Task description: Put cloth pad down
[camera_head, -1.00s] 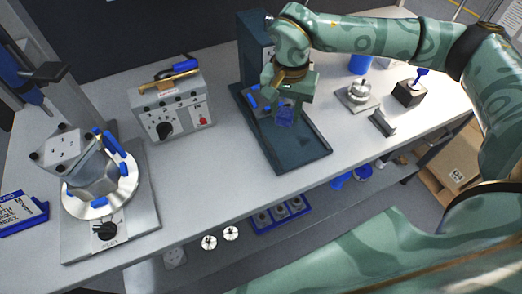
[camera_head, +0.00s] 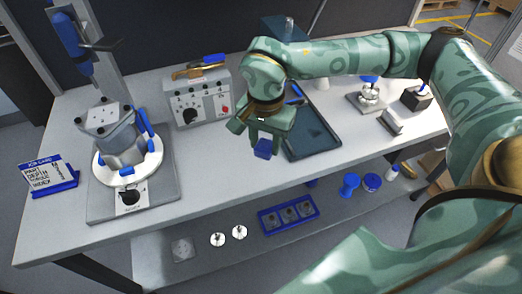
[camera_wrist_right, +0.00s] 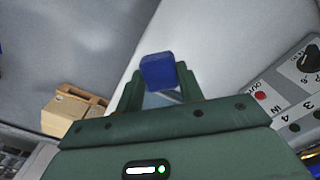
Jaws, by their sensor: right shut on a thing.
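The cloth pad (camera_head: 263,148) is a small blue block in my right gripper (camera_head: 262,140). The gripper is shut on it and holds it over the front part of the grey bench, left of the dark tray. In the right wrist view the blue pad (camera_wrist_right: 158,70) sits between the two green fingers, with pale bench top and grey floor beyond it. I cannot tell the height of the pad above the bench. My left gripper is not in view.
A grey control box (camera_head: 195,95) stands behind and left of the gripper. The dark tray (camera_head: 318,141) lies just right. A round fixture (camera_head: 127,165) and job card (camera_head: 48,175) are at left. A metal block (camera_head: 393,122) is at right. Bench between fixture and gripper is clear.

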